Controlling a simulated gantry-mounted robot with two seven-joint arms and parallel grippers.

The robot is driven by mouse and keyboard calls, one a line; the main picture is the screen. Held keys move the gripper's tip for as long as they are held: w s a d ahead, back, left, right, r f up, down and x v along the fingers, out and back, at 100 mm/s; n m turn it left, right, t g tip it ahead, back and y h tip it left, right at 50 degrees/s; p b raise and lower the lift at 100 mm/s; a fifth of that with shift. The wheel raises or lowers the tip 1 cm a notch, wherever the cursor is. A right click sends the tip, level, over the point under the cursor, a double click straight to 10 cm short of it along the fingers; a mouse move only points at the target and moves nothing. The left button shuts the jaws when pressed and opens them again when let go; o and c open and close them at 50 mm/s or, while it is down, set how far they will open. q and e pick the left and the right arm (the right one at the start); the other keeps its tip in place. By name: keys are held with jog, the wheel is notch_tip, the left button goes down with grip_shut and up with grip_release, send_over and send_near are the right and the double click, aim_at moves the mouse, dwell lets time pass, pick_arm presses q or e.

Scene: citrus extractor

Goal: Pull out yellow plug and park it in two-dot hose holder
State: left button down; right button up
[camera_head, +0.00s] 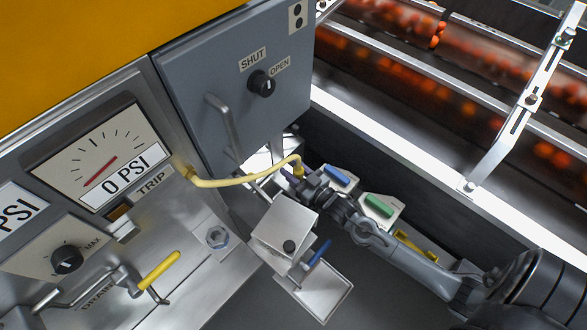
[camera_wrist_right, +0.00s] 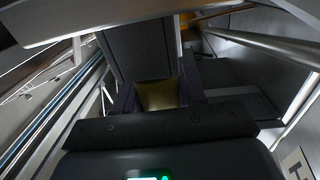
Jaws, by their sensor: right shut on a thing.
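The yellow plug (camera_head: 298,171) is at the end of a yellow hose (camera_head: 235,182) that runs from a fitting on the steel panel at left. My right gripper (camera_head: 304,178) is shut on the plug, just below the grey cabinet's lower right corner. In the right wrist view the yellow plug (camera_wrist_right: 163,95) fills the gap between the dark fingers. Whether the plug is seated in a socket is hidden by the gripper and hose. A two-dot label (camera_head: 298,17) is at the cabinet's top right; no holder shows clearly beside it. My left gripper is not in view.
The grey cabinet (camera_head: 190,75) has a handle and a SHUT/OPEN knob (camera_head: 262,83). Blue (camera_head: 337,177) and green (camera_head: 378,206) handled parts sit near my right arm. A steel box (camera_head: 284,232) stands below the gripper. A white rail (camera_head: 420,165) borders the fruit rollers.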

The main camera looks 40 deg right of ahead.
jog(key=shift+f, duration=0.15)
jog(key=o, duration=1)
jog(key=shift+o, duration=0.7)
jog(key=shift+s+p, duration=0.3)
jog(key=shift+s, duration=0.2)
jog(key=s+p, duration=0.3)
jog(key=s, duration=0.7)
jog(key=shift+d, duration=0.4)
jog(key=shift+w, duration=0.1)
